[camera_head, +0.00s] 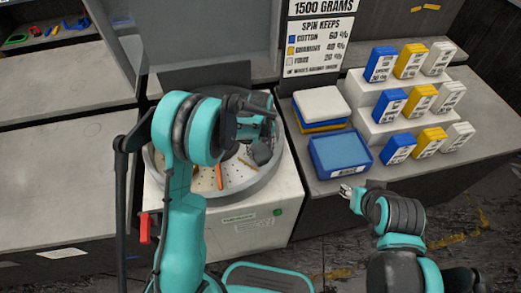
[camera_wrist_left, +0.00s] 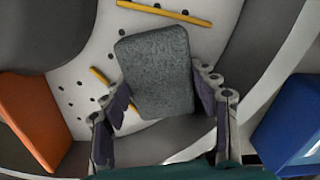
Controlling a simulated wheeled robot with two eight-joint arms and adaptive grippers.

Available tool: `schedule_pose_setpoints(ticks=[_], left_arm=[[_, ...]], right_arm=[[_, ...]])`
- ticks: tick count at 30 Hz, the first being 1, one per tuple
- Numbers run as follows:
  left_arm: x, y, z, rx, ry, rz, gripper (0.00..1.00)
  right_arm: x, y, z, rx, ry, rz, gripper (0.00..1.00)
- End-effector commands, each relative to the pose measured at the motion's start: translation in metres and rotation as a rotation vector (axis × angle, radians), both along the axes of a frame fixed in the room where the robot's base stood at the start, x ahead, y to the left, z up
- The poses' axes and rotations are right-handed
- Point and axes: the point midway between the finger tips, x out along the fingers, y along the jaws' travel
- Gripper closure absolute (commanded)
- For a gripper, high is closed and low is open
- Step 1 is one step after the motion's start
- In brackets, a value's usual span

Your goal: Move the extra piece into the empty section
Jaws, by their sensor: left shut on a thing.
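A dark grey rough block (camera_wrist_left: 158,72) sits between the fingers of my left gripper (camera_wrist_left: 162,98), which is shut on it. In the head view my left gripper (camera_head: 257,143) reaches down inside a round drum (camera_head: 270,184) with a perforated pale floor, and the arm hides much of the drum. An orange piece (camera_wrist_left: 36,118) is at the left of the wrist view, and an orange piece (camera_head: 219,177) also shows in the drum. Thin yellow strips (camera_wrist_left: 160,12) lie on the drum floor. My right gripper (camera_head: 346,190) is outside the drum, by the blue tray; its finger opening is unclear.
A blue tray (camera_head: 340,152) and a stack of white, yellow and blue lids (camera_head: 320,107) stand right of the drum. White steps (camera_head: 372,130) hold several blue, yellow and white boxes. A sign (camera_head: 318,48) stands behind.

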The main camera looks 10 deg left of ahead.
Motion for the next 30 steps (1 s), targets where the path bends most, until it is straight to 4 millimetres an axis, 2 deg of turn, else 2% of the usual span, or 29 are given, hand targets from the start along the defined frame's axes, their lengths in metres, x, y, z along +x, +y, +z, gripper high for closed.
schedule_pose_setpoints(ticks=[1,2,4,13,17,20,30], left_arm=[[0.0,0.0,-0.003,0.0,0.0,0.0,0.72],[0.0,0.0,-0.003,0.0,0.0,0.0,0.38],[0.0,0.0,-0.002,0.0,0.0,0.0,0.2],[0.0,0.0,-0.002,0.0,0.0,0.0,0.2],[0.0,0.0,0.006,0.0,0.0,0.0,0.2],[0.0,0.0,0.023,0.0,0.0,0.0,0.2],[0.0,0.0,0.097,0.0,0.0,0.0,0.2]], right_arm=[[0.0,0.0,-0.003,0.0,0.0,0.0,0.6],[0.0,0.0,-0.003,0.0,0.0,0.0,0.6],[0.0,0.0,-0.002,0.0,0.0,0.0,0.6],[0.0,0.0,-0.002,0.0,0.0,0.0,0.6],[0.0,0.0,0.004,0.0,0.0,0.0,0.6],[0.0,0.0,0.009,0.0,0.0,0.0,0.6],[0.0,0.0,0.03,0.0,0.0,0.0,0.6]])
